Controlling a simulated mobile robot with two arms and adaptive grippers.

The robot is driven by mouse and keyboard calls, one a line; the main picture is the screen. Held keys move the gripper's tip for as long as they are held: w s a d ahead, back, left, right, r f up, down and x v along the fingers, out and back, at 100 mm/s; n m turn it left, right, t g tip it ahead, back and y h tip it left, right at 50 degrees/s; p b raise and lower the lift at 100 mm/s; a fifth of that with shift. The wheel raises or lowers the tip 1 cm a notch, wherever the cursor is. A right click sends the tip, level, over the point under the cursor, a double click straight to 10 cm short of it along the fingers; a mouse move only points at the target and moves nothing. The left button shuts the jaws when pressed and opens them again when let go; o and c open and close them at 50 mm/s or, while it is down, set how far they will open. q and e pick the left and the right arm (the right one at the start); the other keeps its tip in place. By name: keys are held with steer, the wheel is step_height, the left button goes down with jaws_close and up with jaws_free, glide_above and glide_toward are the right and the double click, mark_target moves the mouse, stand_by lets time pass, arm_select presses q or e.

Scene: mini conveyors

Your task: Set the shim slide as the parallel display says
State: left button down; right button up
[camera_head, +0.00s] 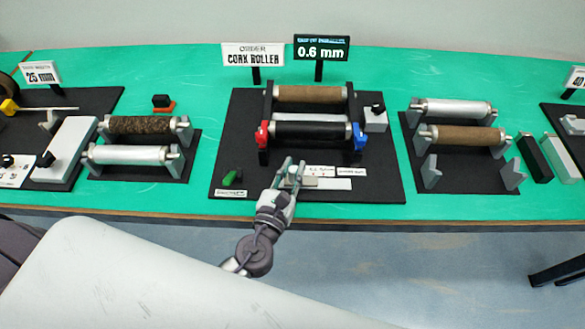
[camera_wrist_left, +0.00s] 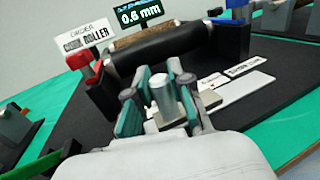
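The parallel display (camera_head: 321,47) reads 0.6 mm; it also shows in the wrist view (camera_wrist_left: 139,14). The shim slide, a small grey block with a silver knob (camera_wrist_left: 160,92), sits by a white scale strip (camera_head: 330,184) at the front of the black centre board. Its scale marks are too small to read. My left gripper (camera_head: 291,170) is over the slide. In the wrist view its fingers (camera_wrist_left: 158,88) stand apart on both sides of the knob, seemingly with small gaps. The fingers partly hide the slide. My right gripper is in neither view.
Behind the slide, a roller stand with red (camera_head: 262,134) and blue (camera_head: 359,137) end blocks holds a black roller (camera_head: 310,132) and a brown roller (camera_head: 310,94). An order sign (camera_head: 253,56) reads CORK ROLLER. A green switch (camera_head: 231,178) lies left of my gripper.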

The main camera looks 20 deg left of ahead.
arm_select(q)
steer(key=shift+d, duration=0.1)
glide_above(325, 187)
steer(key=shift+w, duration=0.35)
steer(key=c, duration=1)
jaws_free()
steer(key=shift+d, duration=0.15)
steer(key=shift+s, duration=0.35)
steer(key=s, duration=1.1)
steer(key=shift+s+a, duration=0.1)
steer(key=shift+a, duration=0.2)
